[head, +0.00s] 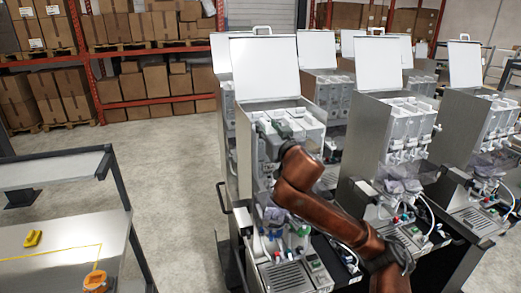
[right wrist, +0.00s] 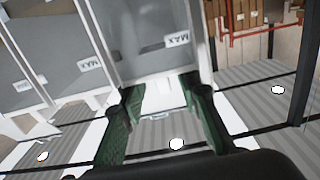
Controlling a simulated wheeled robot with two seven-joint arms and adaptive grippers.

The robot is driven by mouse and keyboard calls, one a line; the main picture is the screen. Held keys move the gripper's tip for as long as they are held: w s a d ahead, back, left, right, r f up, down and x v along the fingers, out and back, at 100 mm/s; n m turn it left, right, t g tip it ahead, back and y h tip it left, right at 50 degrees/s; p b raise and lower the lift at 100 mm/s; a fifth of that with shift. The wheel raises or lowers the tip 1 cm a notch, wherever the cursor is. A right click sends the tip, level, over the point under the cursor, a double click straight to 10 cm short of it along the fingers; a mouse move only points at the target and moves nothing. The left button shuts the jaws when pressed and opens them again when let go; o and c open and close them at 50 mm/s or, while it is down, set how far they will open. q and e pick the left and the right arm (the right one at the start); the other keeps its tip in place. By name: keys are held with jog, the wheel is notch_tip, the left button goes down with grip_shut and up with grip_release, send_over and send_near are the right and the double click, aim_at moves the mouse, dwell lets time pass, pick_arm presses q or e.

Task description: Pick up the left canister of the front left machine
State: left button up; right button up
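The front left machine (head: 262,88) stands near the middle of the head view with its lid raised. Several pale canisters sit side by side in its top. The left canister (head: 266,116) is partly hidden by my right gripper (head: 276,131), which is at its front upper part. In the right wrist view this canister (right wrist: 150,52), with a MAX label, lies straight ahead. The green fingers of my right gripper (right wrist: 160,100) are spread, one on each side of a white piece at the canister's front. I cannot tell whether they touch it. My left gripper is not in view.
More machines with raised lids, one of them here (head: 388,120), stand close on the right and behind. A metal table (head: 60,240) at left carries a yellow item (head: 33,238) and an orange device (head: 95,281). Box shelves line the back. The floor left of the machine is clear.

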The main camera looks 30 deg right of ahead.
aim_at(263, 119)
jog(key=x, duration=0.4)
jog(key=shift+a+p, duration=0.25)
jog(key=shift+p, duration=0.15)
jog(key=shift+w, duration=0.15)
jog(key=shift+c, duration=0.2)
jog(key=shift+f, duration=0.1)
jog(key=c, duration=0.3)
grip_shut()
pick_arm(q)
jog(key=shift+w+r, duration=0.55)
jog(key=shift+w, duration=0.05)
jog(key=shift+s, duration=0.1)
